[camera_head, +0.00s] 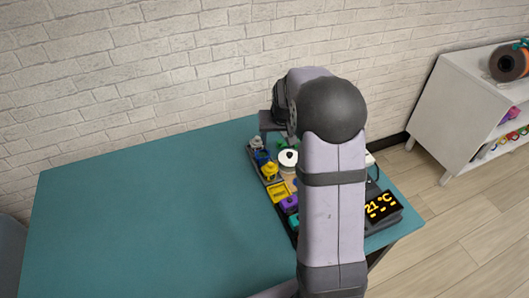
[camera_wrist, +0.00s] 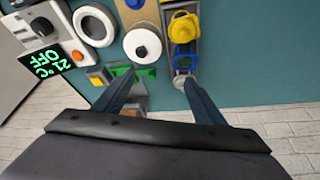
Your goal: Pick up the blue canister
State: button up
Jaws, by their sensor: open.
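The blue canister (camera_wrist: 183,61) stands in a long grey tray (camera_wrist: 195,45) in the wrist view, between a yellow canister (camera_wrist: 184,27) and a grey item (camera_wrist: 180,80). In the head view the blue canister (camera_head: 262,158) is small, near the tray's far end. In the head view my arm hides most of the gripper.
A white spool (camera_wrist: 142,46) and green pieces (camera_wrist: 122,72) lie beside the tray. A white ring (camera_wrist: 94,26) and a device with a lit display (camera_wrist: 52,60) are further left. The teal table (camera_head: 140,225) is clear on the left; a brick wall (camera_head: 120,80) stands behind.

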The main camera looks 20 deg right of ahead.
jog(key=n, duration=0.2)
send_near(263, 152)
jog(key=shift+y, duration=0.4)
jog(key=shift+s+f+p+x, duration=0.1)
jog(key=shift+s+p+x, duration=0.2)
jog(key=shift+x, duration=0.6)
jog(key=shift+s+f+p+x, duration=0.1)
jog(key=shift+p+x, duration=0.35)
jog(key=shift+x, duration=0.45)
jog(key=shift+s+f+p+x, duration=0.1)
jog(key=shift+s+p+x, duration=0.2)
jog(key=shift+x, duration=0.55)
jog(key=shift+w+f, duration=0.4)
jog(key=shift+f, duration=0.2)
jog(key=c, duration=1.2)
